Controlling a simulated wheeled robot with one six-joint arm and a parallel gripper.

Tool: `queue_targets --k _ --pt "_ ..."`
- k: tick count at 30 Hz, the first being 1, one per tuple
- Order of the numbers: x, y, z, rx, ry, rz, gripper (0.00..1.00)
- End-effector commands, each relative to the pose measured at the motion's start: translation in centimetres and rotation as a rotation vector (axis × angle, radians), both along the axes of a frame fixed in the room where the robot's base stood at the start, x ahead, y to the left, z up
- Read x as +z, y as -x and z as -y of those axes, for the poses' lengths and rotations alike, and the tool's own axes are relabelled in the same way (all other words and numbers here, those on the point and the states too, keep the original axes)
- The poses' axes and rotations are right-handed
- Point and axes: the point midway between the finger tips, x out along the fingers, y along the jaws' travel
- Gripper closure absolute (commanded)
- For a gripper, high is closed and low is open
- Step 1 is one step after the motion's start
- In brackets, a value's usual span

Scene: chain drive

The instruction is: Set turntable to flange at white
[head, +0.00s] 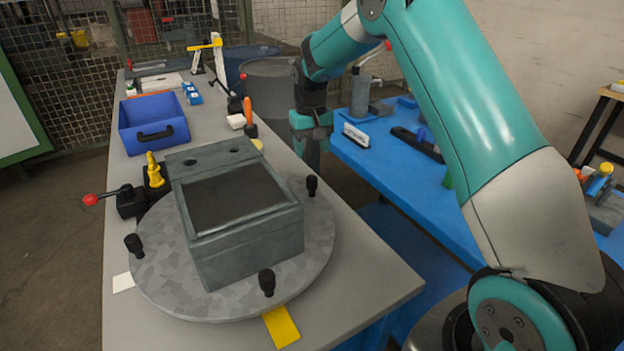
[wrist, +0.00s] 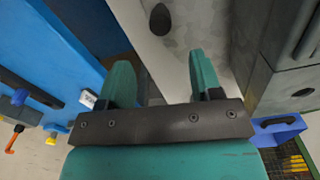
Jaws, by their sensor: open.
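The turntable (head: 315,250) is a round mottled grey disc on the grey bench, with black upright knobs (head: 267,282) around its rim. A grey-green box casting with a dark top sits on it, and its flange (head: 213,157) with two holes faces the far side. A white mark (head: 123,282) lies at the disc's left front edge; a yellow mark (head: 281,327) lies at its front. My gripper (head: 312,128) is beyond the disc at the bench's right edge, apart from the knobs. In the wrist view my gripper (wrist: 162,78) is open and empty, with a knob (wrist: 160,18) ahead.
A red-tipped lever (head: 104,197) and a yellow plunger (head: 154,170) stand left of the disc. A blue bin (head: 153,123) is behind them. An orange-handled tool (head: 248,112) stands near my gripper. A blue table (head: 385,165) is to the right.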

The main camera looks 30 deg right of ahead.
Motion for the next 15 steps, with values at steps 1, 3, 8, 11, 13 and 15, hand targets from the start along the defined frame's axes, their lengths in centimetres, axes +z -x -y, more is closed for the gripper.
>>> queue_targets --k 1,3,8,11,13,15 --pt "-1.2 0.1 0.0 0.0 -0.001 -0.005 0.41" --pt "-2.8 0.1 0.0 0.0 -0.001 -0.005 0.41" --pt "-6.3 0.1 0.0 0.001 -0.001 -0.004 0.41" --pt "-8.0 0.1 0.0 0.001 0.0 -0.003 0.41" --pt "-9.0 0.0 0.0 0.001 -0.001 -0.001 0.41" --pt "-9.7 0.0 0.1 0.001 -0.001 -0.001 0.41"
